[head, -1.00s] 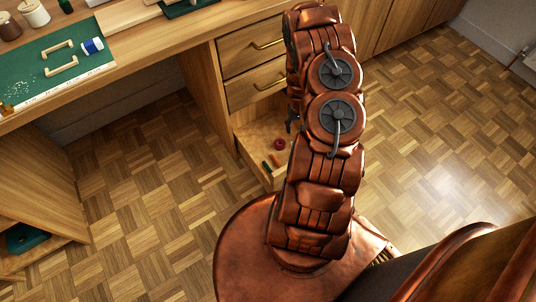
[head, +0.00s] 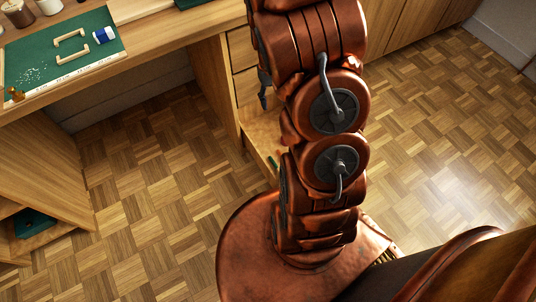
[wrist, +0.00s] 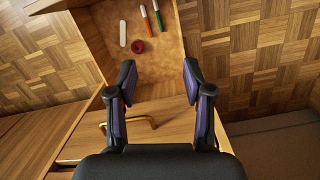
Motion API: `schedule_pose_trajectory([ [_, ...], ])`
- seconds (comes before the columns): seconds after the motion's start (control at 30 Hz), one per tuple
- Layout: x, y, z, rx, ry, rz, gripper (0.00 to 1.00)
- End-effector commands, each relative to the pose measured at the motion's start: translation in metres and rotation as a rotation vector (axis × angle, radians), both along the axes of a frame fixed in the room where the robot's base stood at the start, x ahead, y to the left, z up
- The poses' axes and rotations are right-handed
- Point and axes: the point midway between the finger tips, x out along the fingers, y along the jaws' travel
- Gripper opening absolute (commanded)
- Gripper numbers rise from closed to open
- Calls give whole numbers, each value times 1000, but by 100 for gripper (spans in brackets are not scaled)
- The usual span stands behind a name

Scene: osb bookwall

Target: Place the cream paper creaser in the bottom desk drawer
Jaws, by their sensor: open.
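A pale cream, narrow, round-ended piece that looks like the paper creaser (wrist: 122,33) lies flat inside the open bottom desk drawer (wrist: 180,92). In the head view the drawer (head: 257,128) is pulled out, and my arm hides most of its inside, so the creaser does not show there. My gripper (wrist: 158,76) is open and empty, its two fingers spread over the near end of the drawer, apart from the creaser. In the head view only a dark finger of it shows beside the drawer fronts.
A dark red ring-shaped roll (wrist: 138,46), a green marker (wrist: 145,20) and an orange marker (wrist: 158,15) lie in the drawer. A brass handle (wrist: 138,123) is on a drawer front nearer my wrist. The desktop holds a green mat (head: 38,62). Parquet floor is clear left of the drawer.

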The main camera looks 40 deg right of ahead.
Motion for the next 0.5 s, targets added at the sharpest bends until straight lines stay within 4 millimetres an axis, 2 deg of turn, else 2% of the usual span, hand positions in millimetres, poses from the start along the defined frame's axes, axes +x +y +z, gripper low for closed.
schedule_pose_trajectory([
  [0.03,-4,12,13,2,0,14,51],
  [0.2,-23,47,47,16,16,47,51],
  [0.37,-45,79,76,27,29,83,51],
  [0.5,-69,106,97,39,45,118,51],
])
